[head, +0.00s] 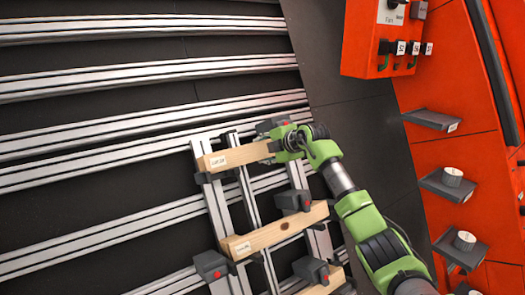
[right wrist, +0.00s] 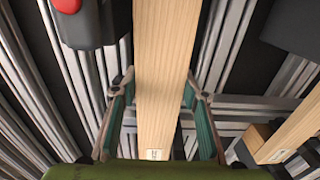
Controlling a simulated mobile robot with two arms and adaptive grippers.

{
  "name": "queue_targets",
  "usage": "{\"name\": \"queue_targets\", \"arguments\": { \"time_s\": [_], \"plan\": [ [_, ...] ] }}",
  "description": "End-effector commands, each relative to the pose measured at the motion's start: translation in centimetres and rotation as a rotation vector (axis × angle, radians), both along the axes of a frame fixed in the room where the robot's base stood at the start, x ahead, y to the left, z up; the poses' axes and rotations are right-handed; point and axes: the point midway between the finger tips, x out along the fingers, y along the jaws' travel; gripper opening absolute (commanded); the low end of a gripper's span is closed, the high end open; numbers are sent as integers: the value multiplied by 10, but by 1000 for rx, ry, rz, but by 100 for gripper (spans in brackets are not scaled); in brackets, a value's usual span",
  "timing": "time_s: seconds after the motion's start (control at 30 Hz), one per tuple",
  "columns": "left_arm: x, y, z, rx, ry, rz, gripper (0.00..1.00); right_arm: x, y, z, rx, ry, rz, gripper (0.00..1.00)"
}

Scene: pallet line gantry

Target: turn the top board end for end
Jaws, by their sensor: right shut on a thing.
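The top board (head: 240,156) is a pale wooden plank with a white label near its left end. It lies across the metal rails of the gantry frame, roughly level with them. My right gripper (head: 279,146) is at the board's right end, shut on it. In the right wrist view the board (right wrist: 165,70) runs between the two green-padded fingers of the gripper (right wrist: 158,115), with a small label at its near end. The gripper hides the board's right end in the head view. My left gripper is not in view.
A second labelled board (head: 275,231) lies below, with part of a third at the bottom edge. Dark clamps with red buttons (head: 293,200) stand beside the boards. Long metal rails (head: 150,115) cover the left. An orange cabinet (head: 440,130) with small shelves stands at right.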

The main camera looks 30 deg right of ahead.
Motion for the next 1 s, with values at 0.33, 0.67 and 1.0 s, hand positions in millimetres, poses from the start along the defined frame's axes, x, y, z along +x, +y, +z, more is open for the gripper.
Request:
{"name": "queue_targets", "arguments": {
  "time_s": [0.33,0.67,1.0],
  "plan": [
    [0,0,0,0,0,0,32,0,0,1,0,-1,0,60],
    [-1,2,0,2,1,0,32,-13,-2,8,-2,-2,0,60],
    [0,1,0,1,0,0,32,-65,-6,35,-5,-2,-1,60]
  ]
}}
